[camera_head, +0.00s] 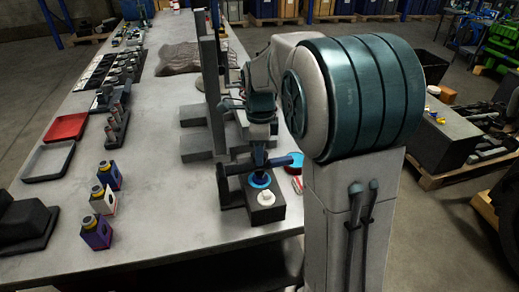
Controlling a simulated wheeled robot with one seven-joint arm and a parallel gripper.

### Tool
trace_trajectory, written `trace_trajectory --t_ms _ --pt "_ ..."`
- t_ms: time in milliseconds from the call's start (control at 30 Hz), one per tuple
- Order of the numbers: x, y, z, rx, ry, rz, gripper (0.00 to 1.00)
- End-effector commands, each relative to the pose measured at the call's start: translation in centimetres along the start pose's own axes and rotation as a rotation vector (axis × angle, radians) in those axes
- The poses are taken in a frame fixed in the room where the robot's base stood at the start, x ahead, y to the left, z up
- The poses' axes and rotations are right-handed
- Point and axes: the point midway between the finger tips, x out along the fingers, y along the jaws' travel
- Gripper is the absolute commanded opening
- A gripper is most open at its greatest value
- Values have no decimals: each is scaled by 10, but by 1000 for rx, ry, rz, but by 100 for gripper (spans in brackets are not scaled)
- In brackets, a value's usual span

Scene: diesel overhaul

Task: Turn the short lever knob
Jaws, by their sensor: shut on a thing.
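A dark grey box (266,212) stands near the front right edge of the workbench. On its top are a blue ring (260,180) and a small white knob (266,198). My gripper (259,173) points down at the blue ring, behind the white knob. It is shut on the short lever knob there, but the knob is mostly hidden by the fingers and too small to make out. A bright blue round part (295,159) sits just right of my gripper.
A tall grey upright (212,95) with stepped blocks stands close behind my gripper. Several small bottles (95,232), a red tray (67,127) and a grey tray (48,160) lie along the left side. The middle front of the workbench (165,190) is clear.

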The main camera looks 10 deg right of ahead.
Motion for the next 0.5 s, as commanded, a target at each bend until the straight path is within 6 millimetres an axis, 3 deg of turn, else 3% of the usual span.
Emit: trace_trajectory --t_ms 67,100,167,500 --pt "-1 -1 0 0 0 -2 17" --pt "-1 -1 0 0 0 -2 42" --pt "-1 -1 0 -1 0 -2 59" --pt "-2 0 0 -1 0 -2 62"
